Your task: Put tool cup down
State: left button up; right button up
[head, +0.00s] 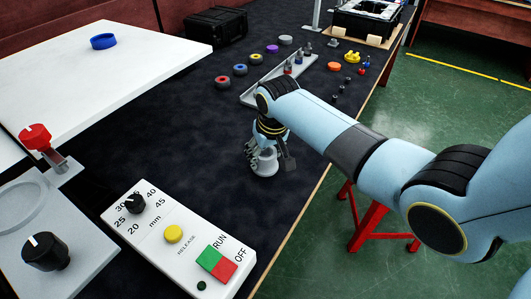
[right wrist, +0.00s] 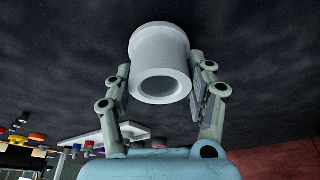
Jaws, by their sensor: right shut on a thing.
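The tool cup (right wrist: 160,48) is a pale grey, hollow cylinder with a wider rim. In the right wrist view it sits between the two fingers of my right gripper (right wrist: 162,92), which is shut on it. In the head view the cup (head: 264,163) is at the lower end of my right arm, at or just above the dark mat (head: 200,130); I cannot tell whether it touches. My right gripper (head: 268,150) partly hides the cup there. My left gripper is not in view.
A control panel (head: 150,238) with a knob and buttons is at the front left. A grey tray (head: 250,96) with small tools lies behind the gripper, among coloured rings. A white board (head: 100,75) is at left. The mat around the cup is clear.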

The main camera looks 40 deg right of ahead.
aim_at(271, 172)
jog(key=o, duration=1.3)
jog(key=p+v, duration=0.2)
jog(key=v, duration=1)
jog(key=shift+w+r, duration=0.1)
